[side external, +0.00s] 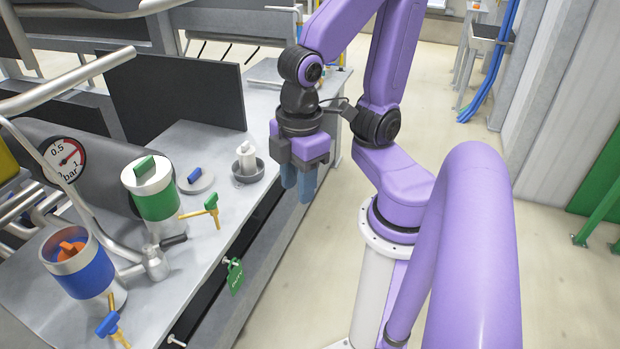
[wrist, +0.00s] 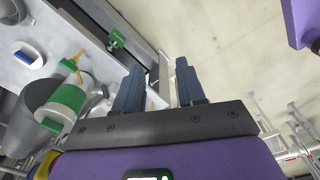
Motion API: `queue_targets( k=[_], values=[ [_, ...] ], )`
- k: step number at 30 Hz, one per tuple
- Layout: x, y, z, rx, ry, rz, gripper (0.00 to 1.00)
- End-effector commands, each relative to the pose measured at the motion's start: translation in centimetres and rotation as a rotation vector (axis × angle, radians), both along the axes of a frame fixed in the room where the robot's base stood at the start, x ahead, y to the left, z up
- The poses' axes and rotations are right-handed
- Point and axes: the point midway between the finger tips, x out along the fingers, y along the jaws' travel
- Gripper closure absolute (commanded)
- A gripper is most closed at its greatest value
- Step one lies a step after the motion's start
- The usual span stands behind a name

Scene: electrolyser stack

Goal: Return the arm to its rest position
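My arm is purple with black joints and stands to the right of the grey workbench (side external: 215,140). My gripper (side external: 298,192) hangs with its blue-grey fingers pointing down, beside the bench's front edge in the side view. In the wrist view, the two fingers of my gripper (wrist: 160,66) are apart. Only bench edge and floor show between them, so it is open and empty. It touches nothing that I can see.
On the bench are a green-banded cylinder (side external: 156,200), a blue-banded cylinder (side external: 78,272), a green-handled valve (side external: 211,207), a white bottle in a grey bowl (side external: 246,158) and a pressure gauge (side external: 66,158). A green tag (side external: 235,276) hangs at the front edge. Open floor (side external: 290,290) lies right.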

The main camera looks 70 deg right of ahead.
Motion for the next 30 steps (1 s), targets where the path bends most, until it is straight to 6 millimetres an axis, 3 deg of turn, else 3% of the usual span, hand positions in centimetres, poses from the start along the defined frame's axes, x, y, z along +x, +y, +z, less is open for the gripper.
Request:
queue_targets(
  k=[6,30],
  values=[
    [-1.8,-1.5,-0.4,-0.006,0.016,0.055,0.61],
    [-1.8,-1.4,-0.4,-0.006,0.015,0.053,0.61]
  ],
)
